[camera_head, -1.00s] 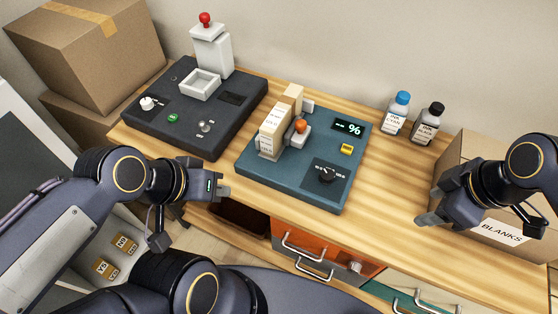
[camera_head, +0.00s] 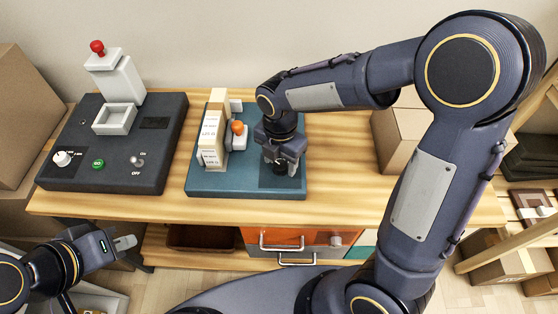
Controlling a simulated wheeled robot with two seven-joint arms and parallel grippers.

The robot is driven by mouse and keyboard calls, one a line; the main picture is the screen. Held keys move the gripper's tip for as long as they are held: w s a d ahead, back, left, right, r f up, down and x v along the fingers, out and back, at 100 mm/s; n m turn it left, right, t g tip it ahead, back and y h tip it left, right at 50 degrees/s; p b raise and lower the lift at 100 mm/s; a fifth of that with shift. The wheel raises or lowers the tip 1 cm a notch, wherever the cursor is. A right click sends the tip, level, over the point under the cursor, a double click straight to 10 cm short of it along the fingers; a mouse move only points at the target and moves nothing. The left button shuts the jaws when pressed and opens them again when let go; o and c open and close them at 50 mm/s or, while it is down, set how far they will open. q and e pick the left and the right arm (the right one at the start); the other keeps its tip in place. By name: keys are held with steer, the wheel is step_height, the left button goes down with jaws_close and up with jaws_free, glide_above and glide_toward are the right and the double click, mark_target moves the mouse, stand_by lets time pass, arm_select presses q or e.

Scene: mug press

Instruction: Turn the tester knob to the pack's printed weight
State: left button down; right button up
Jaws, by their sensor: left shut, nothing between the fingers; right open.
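The teal tester (camera_head: 215,188) sits on the wooden bench, with a pale printed pack (camera_head: 211,140) upright in it beside an orange-topped lever (camera_head: 238,127). The print on the pack is too small to read surely. My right gripper (camera_head: 281,165) points down over the tester's front right, open, around or just above the black knob (camera_head: 281,168); contact cannot be told. The knob is mostly hidden, and so is the tester's display, behind my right arm. My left gripper (camera_head: 124,243) is shut and empty, low in front of the bench at the left.
A dark press unit (camera_head: 110,175) with a red-topped post stands left of the tester. A cardboard box (camera_head: 400,140) is at the right, partly behind my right arm. The bench front between tester and box is fairly clear.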

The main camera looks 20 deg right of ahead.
steer(key=shift+f, duration=0.35)
steer(key=c, duration=1)
